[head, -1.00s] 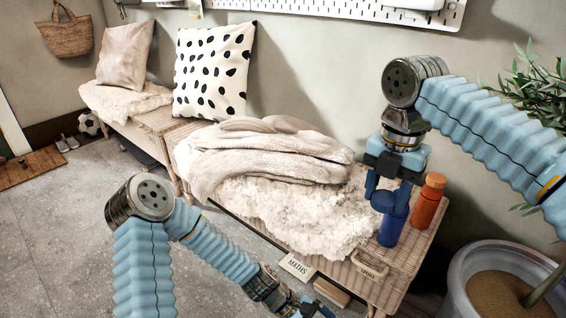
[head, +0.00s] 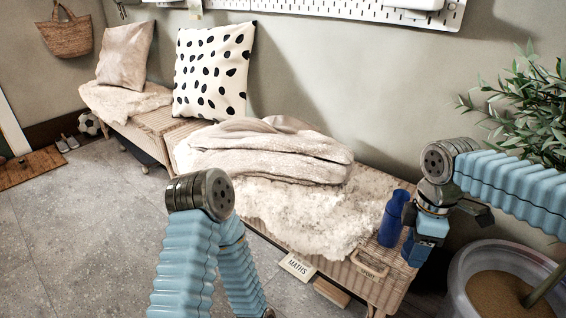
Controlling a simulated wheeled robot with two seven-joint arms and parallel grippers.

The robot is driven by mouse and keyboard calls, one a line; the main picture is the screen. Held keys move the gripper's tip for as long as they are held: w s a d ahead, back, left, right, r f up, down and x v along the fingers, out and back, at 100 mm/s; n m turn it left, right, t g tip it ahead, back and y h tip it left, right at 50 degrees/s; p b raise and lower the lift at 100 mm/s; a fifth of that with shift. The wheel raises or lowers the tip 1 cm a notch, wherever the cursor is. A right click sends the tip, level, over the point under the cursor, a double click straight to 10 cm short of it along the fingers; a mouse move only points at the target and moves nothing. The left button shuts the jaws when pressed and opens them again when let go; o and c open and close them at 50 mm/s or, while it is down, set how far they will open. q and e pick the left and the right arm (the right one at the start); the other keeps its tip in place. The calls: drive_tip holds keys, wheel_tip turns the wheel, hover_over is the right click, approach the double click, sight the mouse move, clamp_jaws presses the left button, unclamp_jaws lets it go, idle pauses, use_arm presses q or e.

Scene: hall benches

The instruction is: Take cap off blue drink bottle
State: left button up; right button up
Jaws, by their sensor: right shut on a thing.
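The blue drink bottle (head: 390,226) stands upright at the right end of the wicker bench, with its narrower top showing. My right gripper (head: 416,250) is just right of the bottle, pointing down, and looks apart from it. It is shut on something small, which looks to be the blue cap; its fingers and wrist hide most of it. My left arm comes up from the bottom, and its gripper is out of view below the frame.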

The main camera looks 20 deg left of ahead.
drive_tip(key=w+d+f+m, duration=0.1)
drive_tip(key=d+f+m, duration=1.1)
drive_tip(key=f+m, duration=0.4)
drive_tip(key=m, duration=0.3)
drive_tip(key=shift+f, duration=0.4)
drive_tip(key=shift+a+r, duration=0.1)
